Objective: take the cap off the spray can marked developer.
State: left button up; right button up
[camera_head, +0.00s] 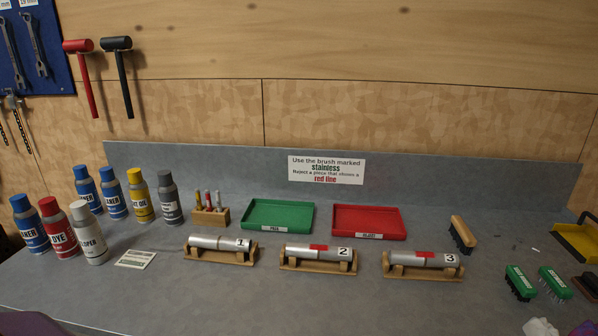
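The developer can (91,240) is a white spray can at the front right of a cluster of cans on the left of the bench. It stands upright, and only the end of its label, "LOPER", shows. Its pale grey cap (80,210) is on top. Neither of my grippers is in view.
Blue cans (29,232), a yellow can (140,202) and a grey can (170,204) stand around it. A small card (135,259) lies to its right. Marker rack (211,214), green tray (277,215), red tray (368,221) and cylinders on stands (219,247) fill the middle.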

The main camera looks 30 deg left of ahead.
aim_at(80, 211)
jog(key=k+u, duration=0.1)
jog(key=u, duration=2.15)
jog(key=j+z, duration=0.15)
jog(key=z, duration=0.3)
jog(key=j+z, duration=0.2)
jog(key=z, duration=0.25)
jog(key=j+z, duration=0.45)
jog(key=j, duration=0.6)
jog(key=k, duration=0.05)
